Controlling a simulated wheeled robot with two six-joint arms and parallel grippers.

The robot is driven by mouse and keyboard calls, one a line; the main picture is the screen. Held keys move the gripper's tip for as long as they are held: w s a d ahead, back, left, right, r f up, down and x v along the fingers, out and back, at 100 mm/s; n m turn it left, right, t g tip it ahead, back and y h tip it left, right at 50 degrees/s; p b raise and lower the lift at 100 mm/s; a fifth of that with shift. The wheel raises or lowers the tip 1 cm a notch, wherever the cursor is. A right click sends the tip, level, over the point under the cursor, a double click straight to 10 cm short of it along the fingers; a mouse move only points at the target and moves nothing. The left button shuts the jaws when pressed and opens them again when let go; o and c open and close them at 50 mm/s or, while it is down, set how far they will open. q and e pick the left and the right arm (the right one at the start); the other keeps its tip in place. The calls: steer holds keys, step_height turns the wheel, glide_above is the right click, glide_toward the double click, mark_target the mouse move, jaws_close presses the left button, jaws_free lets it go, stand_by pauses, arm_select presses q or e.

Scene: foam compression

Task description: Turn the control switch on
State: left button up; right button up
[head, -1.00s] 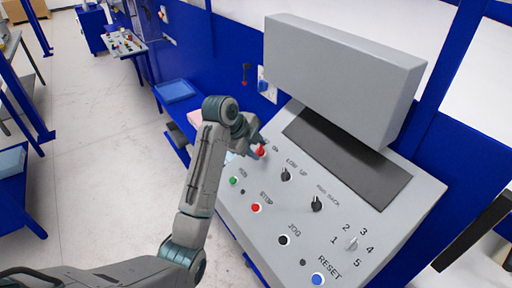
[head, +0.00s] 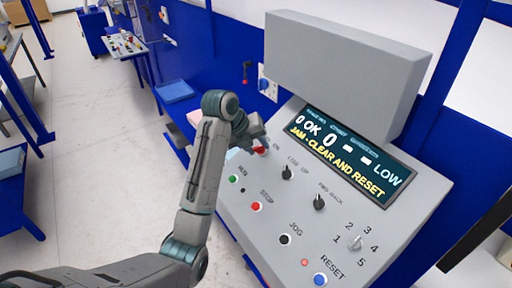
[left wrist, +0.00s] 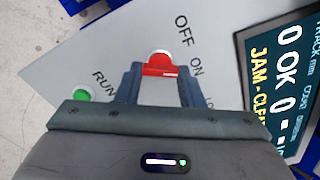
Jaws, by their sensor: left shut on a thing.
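The red control switch (head: 260,151) sits at the upper left of the sloped grey control panel (head: 262,228). My left gripper (head: 257,146) is at it and largely covers it in the head view. In the left wrist view my left gripper (left wrist: 160,82) is shut on the red switch (left wrist: 160,66), with one finger on each side. The OFF and ON labels are printed to the right of the switch there. The panel's display (head: 345,155) is lit and reads "JAM - CLEAR AND RESET". My right gripper is not in view.
Nearby on the panel are a green RUN button (head: 233,179), a red STOP button (head: 257,207), black knobs (head: 319,202) and a blue RESET button (head: 320,280). A small red light (head: 304,262) glows near RESET. A grey box (head: 340,70) stands above the panel.

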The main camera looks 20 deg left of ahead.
arm_select(q)
steer(key=shift+f+m+b, duration=0.2)
steer(key=shift+m+b, duration=0.1)
steer(key=shift+m, duration=0.7)
steer(key=o, duration=1)
steer(key=shift+r, duration=0.15)
